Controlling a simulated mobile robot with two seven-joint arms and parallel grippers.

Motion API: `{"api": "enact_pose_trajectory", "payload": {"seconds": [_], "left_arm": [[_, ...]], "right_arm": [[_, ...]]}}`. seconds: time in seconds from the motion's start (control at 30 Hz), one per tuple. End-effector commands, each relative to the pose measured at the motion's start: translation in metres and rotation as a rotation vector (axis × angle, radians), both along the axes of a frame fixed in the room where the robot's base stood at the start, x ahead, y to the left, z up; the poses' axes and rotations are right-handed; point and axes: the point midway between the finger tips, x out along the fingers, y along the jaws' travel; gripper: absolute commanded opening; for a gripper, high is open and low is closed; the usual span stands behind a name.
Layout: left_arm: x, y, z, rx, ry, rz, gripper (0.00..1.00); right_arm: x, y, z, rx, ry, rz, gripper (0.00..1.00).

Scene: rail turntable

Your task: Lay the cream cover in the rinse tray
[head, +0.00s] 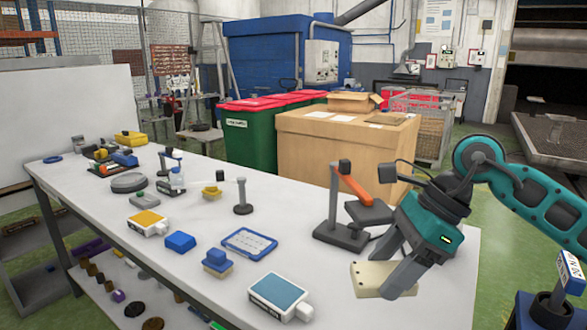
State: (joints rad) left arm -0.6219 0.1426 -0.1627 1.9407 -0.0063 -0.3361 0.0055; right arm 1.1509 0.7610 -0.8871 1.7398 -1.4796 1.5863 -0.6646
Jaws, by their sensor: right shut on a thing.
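The cream cover (368,278) is a flat cream plate with small dark holes, at the right end of the white table. My right gripper (385,278) points down and is shut on it, its fingers hiding part of the plate. I cannot tell whether the cover touches the table. No tray is clearly marked as the rinse tray. A white box with a blue-grey top (280,295) lies left of the gripper, near the front edge. A blue-framed shallow tray (249,243) lies beyond it. My left gripper is out of view.
A dark stand with an orange arm (345,215) stands close behind my right gripper. A blue-and-tan block (217,262), a blue block (180,242) and a yellow-topped white box (148,222) lie left. The table (330,280) is bare between the blue-grey-topped box and the cover.

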Motion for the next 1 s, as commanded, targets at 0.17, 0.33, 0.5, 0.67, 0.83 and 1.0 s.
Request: {"api": "enact_pose_trajectory", "payload": {"seconds": [0.17,0.33,0.5,0.67,0.83,1.0], "left_arm": [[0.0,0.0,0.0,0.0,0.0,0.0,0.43],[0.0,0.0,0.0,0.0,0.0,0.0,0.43],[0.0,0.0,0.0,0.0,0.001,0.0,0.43],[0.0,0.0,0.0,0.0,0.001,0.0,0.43],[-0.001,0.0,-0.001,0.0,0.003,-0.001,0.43],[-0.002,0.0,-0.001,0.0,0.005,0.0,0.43]], "right_arm": [[-0.007,-0.003,-0.022,0.001,0.001,0.293,0.19],[-0.014,-0.008,-0.043,0.0,0.001,0.592,0.19],[-0.023,-0.017,-0.063,0.0,0.001,0.905,0.19],[-0.031,-0.028,-0.08,-0.002,0.001,1.194,0.19],[-0.039,-0.04,-0.092,0.0,0.0,1.432,0.19],[-0.042,-0.046,-0.098,0.0,-0.003,1.556,0.19]]}}
